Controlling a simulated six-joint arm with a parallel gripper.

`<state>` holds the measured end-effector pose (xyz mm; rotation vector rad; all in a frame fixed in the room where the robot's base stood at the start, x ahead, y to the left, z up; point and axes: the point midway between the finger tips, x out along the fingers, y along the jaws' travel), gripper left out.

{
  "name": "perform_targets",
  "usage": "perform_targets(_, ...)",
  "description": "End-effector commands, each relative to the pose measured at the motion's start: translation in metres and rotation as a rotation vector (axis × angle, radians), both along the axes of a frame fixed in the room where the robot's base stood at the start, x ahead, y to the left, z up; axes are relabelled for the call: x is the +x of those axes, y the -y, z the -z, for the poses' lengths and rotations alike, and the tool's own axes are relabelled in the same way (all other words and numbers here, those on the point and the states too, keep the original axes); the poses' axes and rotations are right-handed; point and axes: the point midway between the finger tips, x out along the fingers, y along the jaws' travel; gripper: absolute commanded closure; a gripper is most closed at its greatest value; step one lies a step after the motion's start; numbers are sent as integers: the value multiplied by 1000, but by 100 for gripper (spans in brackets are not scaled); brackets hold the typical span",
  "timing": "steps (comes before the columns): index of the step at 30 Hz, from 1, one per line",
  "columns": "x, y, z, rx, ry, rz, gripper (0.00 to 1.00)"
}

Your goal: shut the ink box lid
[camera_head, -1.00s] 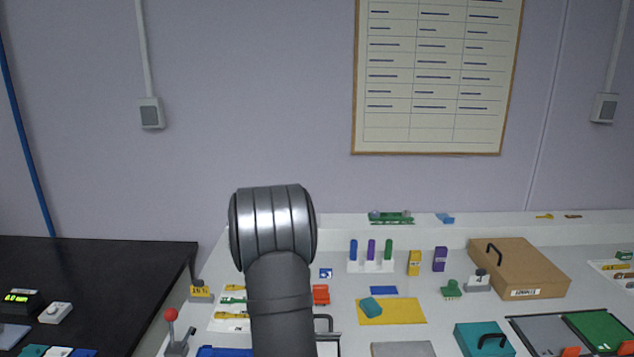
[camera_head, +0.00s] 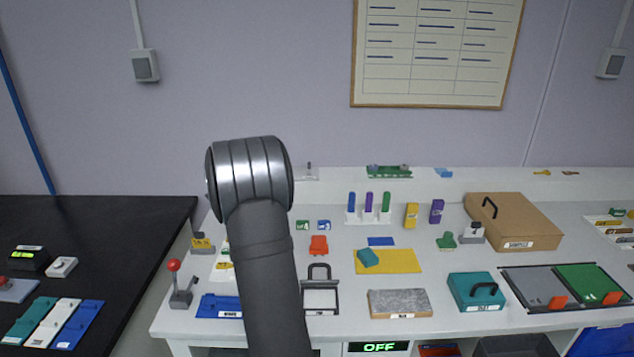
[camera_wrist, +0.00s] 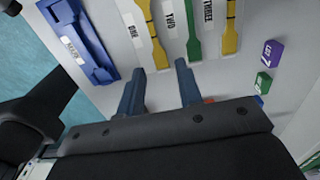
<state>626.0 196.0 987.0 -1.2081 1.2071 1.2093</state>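I cannot read a label that marks any one thing as the ink box. A teal box (camera_head: 470,291) with a black handle stands at the front right of the bench in the head view. Its top looks closed, and its small front label is unclear. A brown box (camera_head: 515,221) with a black handle, labelled SAMPLES, stands behind it and also looks closed. My gripper (camera_wrist: 159,70) shows in the wrist view with its two blue fingers apart and nothing between them. It is over the left part of the bench; my arm hides it in the head view.
Right of the teal box are a grey panel (camera_head: 540,284) and a green panel (camera_head: 592,282) with orange tabs. A grey block (camera_head: 400,303) and a yellow mat (camera_head: 400,261) lie mid-bench. The wrist view shows a blue tray (camera_wrist: 78,42), labelled strips and a purple block (camera_wrist: 273,54).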

Motion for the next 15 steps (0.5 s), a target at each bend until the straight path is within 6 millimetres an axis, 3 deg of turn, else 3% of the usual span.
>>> perform_targets(5,-4,29,-25,3,12,9,68)
perform_targets(8,-14,66,-56,5,27,15,68)
perform_targets(15,-61,158,-127,3,59,28,68)
